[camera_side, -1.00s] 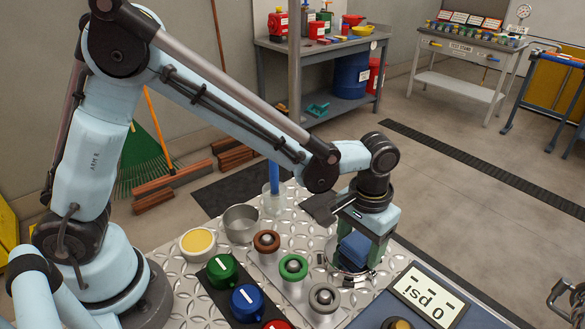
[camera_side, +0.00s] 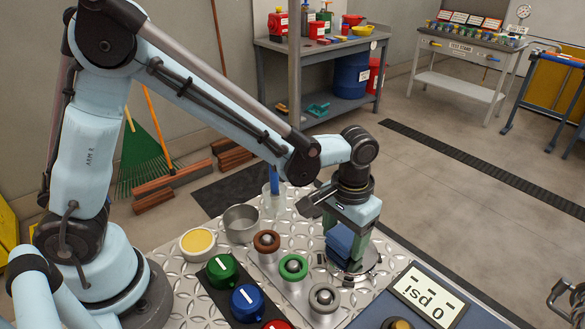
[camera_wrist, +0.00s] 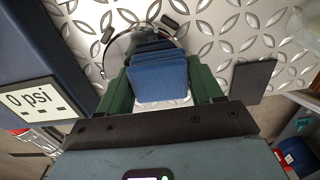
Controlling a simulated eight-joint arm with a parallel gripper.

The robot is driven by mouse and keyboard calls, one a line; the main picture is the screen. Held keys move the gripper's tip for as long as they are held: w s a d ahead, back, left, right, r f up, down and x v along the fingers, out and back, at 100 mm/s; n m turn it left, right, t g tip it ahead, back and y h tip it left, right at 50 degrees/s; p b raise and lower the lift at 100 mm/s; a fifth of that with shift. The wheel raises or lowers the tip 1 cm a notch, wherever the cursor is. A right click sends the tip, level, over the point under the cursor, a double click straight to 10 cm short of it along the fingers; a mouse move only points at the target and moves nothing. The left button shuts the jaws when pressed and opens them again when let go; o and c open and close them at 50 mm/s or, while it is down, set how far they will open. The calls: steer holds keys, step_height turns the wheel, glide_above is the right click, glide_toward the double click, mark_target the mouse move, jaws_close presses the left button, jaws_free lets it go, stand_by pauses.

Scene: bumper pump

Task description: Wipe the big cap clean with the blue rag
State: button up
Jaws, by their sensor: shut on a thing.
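My gripper (camera_side: 348,243) is shut on the blue rag (camera_side: 340,240), a folded blue block between its green fingers. In the wrist view the rag (camera_wrist: 158,78) fills the gap between the fingers (camera_wrist: 157,95). Just beyond it is a round metal piece (camera_wrist: 128,48) with dark clamps, likely the big cap, partly hidden by the rag. In the side view this round piece (camera_side: 372,262) shows at the rag's lower right. I cannot tell whether the rag touches it.
Brown, green and grey-topped knobs (camera_side: 293,267) stand on a strip left of the gripper. A metal cup (camera_side: 241,223), a yellow-filled dish (camera_side: 197,243) and a clear holder with a blue stick (camera_side: 274,199) stand behind. The 0 psi display (camera_side: 422,290) is at front right.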

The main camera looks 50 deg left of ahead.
mark_target(366, 264)
steer(key=shift+a, duration=0.85)
steer(key=shift+d, duration=3.7)
step_height(366, 264, up, 8)
steer(key=shift+r, duration=0.15)
